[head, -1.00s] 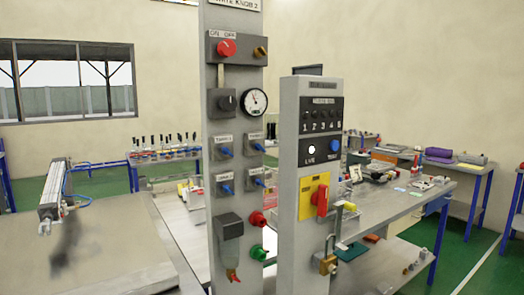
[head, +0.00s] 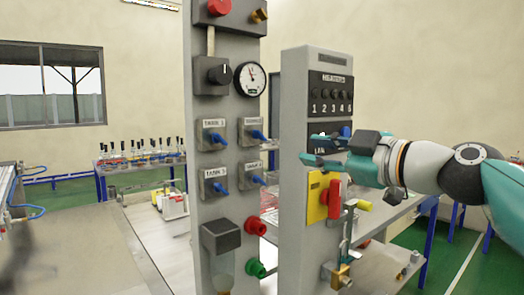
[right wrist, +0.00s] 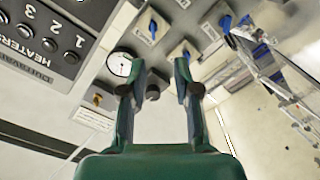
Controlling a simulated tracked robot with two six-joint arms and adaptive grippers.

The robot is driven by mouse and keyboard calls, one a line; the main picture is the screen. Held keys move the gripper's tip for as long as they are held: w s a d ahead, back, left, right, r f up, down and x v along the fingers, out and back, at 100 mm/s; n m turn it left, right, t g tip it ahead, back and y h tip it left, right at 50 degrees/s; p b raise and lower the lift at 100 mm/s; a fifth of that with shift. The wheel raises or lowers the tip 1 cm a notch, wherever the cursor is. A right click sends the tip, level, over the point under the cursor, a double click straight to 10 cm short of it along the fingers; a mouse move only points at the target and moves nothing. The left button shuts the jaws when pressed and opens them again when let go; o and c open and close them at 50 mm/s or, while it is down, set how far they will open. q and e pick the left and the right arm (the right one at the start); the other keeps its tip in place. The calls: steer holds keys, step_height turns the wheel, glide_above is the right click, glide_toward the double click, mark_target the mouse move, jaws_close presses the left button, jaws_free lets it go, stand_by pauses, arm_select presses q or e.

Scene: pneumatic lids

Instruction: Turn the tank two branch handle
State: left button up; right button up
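Several blue branch handles sit on grey valve blocks on the tall grey column: upper left (head: 217,138), upper right (head: 257,135), lower left (head: 221,185) and lower right (head: 258,180). Their labels are too small to read surely, so I cannot tell which is tank two. My right gripper (head: 310,148) is in front of the shorter heater panel, right of the handles and apart from them. In the right wrist view its two green fingers (right wrist: 160,78) are spread with nothing between them. Blue handles (right wrist: 153,28) show beyond them there. My left gripper is not in view.
The column also bears a black knob (head: 212,75), a gauge (head: 250,78), a red knob (head: 255,227) and a green knob (head: 257,269). The heater panel (head: 292,230) stands close on the right, with a red switch handle (head: 334,198) and a padlock (head: 341,274).

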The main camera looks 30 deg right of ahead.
steer(key=r, duration=0.1)
steer(key=p, duration=0.6)
glide_toward(263, 137)
steer(key=w, duration=0.6)
steer(key=w+a, duration=0.1)
steer(key=w, duration=0.2)
steer(key=shift+w, duration=0.3)
jaws_close()
